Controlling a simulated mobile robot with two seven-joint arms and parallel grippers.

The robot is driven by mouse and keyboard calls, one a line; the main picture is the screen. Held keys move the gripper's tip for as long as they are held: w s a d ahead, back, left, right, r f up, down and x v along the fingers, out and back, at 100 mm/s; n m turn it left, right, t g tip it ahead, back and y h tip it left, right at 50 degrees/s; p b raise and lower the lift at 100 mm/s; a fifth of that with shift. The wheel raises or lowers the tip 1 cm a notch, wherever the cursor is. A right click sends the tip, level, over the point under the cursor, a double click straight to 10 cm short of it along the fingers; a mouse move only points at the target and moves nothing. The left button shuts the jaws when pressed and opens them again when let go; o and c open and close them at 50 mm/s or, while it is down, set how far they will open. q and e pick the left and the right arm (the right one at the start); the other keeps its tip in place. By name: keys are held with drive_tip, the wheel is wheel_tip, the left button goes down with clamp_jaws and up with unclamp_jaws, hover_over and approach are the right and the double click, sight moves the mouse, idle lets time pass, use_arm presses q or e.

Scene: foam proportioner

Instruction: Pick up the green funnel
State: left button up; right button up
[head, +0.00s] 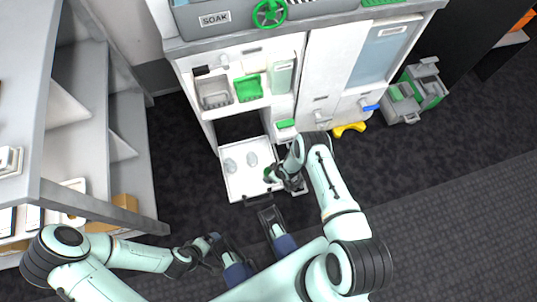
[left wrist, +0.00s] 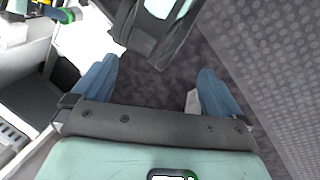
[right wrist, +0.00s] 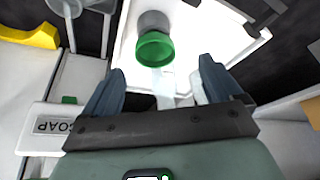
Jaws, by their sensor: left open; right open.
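The green funnel (right wrist: 155,50), a green ring with a grey part behind it, is in the open white drawer (head: 240,185) in the right wrist view. In the head view its green edge (head: 267,173) shows at the drawer's right side, partly hidden by my right gripper (head: 275,179). In the right wrist view my right gripper (right wrist: 160,88) is open and empty, with the funnel just beyond its fingertips, nearer the left finger. My left gripper (head: 214,240) is open and empty over the floor, below the drawer; its fingers (left wrist: 155,85) show in the left wrist view.
Two clear glass-like items (head: 241,161) stand in the drawer. Above it are a grey bin (head: 214,93) and a green bin (head: 248,88) in the cabinet. Grey shelving (head: 90,110) stands at left. Dark floor (head: 430,190) is free at right.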

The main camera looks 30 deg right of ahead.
drive_tip(key=b+x, duration=0.1)
drive_tip(key=x, duration=0.2)
drive_tip(key=shift+d, duration=0.1)
drive_tip(key=b+x, duration=0.2)
drive_tip(key=x, duration=0.1)
drive_tip(key=b+x, duration=0.1)
drive_tip(key=x, duration=0.1)
drive_tip(key=shift+d+f, duration=0.2)
drive_tip(key=shift+d, duration=0.15)
use_arm(q)
drive_tip(key=w+a+f+t+y, duration=0.1)
drive_tip(key=w+a+f, duration=0.2)
drive_tip(key=w+f, duration=0.2)
drive_tip(key=shift+w+a+n+t, duration=0.2)
drive_tip(key=shift+w+n+t, duration=0.1)
drive_tip(key=shift+w+t, duration=0.1)
use_arm(e)
drive_tip(key=c, duration=1)
